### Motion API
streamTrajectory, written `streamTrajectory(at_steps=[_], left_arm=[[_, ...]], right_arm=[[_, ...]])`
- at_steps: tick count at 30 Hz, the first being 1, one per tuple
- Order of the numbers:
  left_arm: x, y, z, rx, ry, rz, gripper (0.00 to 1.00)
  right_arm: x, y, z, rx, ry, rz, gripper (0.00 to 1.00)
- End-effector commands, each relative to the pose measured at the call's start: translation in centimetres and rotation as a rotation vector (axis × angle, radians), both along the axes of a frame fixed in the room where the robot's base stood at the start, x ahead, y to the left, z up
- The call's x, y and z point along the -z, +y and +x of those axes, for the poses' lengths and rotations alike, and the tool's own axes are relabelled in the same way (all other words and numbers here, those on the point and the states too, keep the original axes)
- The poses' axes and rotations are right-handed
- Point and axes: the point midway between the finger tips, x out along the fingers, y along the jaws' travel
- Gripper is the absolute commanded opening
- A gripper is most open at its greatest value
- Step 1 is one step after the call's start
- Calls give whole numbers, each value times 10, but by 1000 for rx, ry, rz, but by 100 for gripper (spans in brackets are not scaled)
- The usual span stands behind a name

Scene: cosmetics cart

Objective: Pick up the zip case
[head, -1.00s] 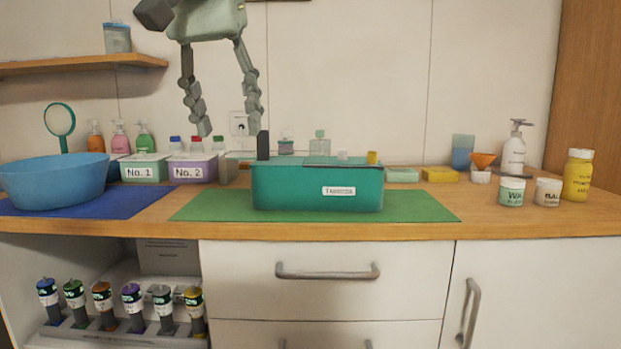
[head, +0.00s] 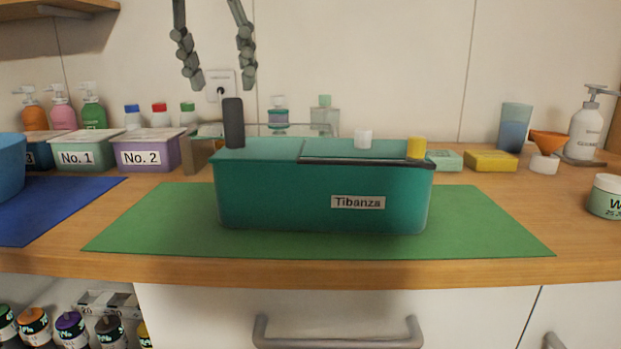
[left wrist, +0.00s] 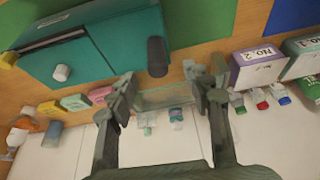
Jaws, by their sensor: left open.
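A teal case (head: 290,198) with a white label reading "Tibanza" stands on the green mat (head: 490,225). It fits the zip case best; a dark strip runs along its top front edge at the right. A black upright piece, a white cap and a yellow cap show at its top. In the left wrist view the case (left wrist: 125,40) is at the upper left. My left gripper (head: 218,82) is open and empty, above and behind the case's left end. In the left wrist view its fingers (left wrist: 167,88) are spread beside the black piece. My right gripper is not in view.
Behind the case stand a clear tray with small bottles (head: 278,122), a yellow sponge (head: 491,160) and an orange funnel (head: 549,141). Boxes No. 1 (head: 88,154) and No. 2 (head: 150,152) stand at the left. The green mat is clear around the case.

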Motion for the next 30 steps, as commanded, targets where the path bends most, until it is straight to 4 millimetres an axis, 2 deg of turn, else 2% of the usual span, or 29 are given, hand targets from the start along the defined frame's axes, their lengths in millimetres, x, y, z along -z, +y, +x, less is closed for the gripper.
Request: streamTrajectory(at_steps=[12,20,23,30], left_arm=[[49,-5,23,-1,0,1,50],[52,-5,24,-2,0,-1,50],[52,-5,24,-2,0,-1,40],[52,-5,24,-1,0,0,10]], right_arm=[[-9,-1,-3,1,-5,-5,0],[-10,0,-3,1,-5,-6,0],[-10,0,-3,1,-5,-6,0],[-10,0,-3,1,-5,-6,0]])
